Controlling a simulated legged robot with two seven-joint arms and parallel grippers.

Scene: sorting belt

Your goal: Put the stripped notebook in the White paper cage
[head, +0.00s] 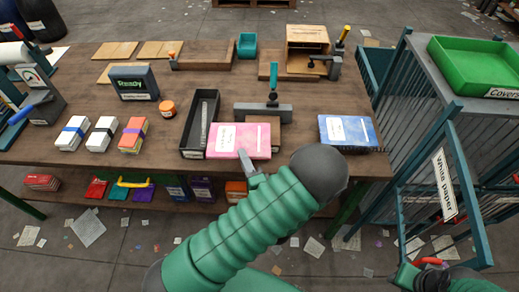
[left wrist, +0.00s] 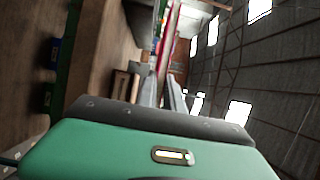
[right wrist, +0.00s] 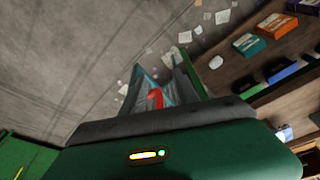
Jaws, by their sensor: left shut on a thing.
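A pink notebook (head: 262,137) with a white label is above the near middle edge of the table. My left gripper (head: 254,172) is shut on its near edge; a thin pink-red strip of the notebook (left wrist: 171,35) shows between the fingers in the left wrist view. The White paper cage (head: 447,187) stands right of the table, a blue-green barred frame with a "White paper" sign. My right gripper (head: 418,272) is at the cage's low front corner by a red handle (head: 428,262). In the right wrist view its fingers (right wrist: 160,80) are apart, with the handle between them.
A blue notebook (head: 348,132) lies at the table's right end. A black tray (head: 199,125) holding a metal strip and a clamp-like tool (head: 264,111) are beside the pink notebook. A green "Covers" tray (head: 478,66) sits above the cage. Paper scraps litter the floor.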

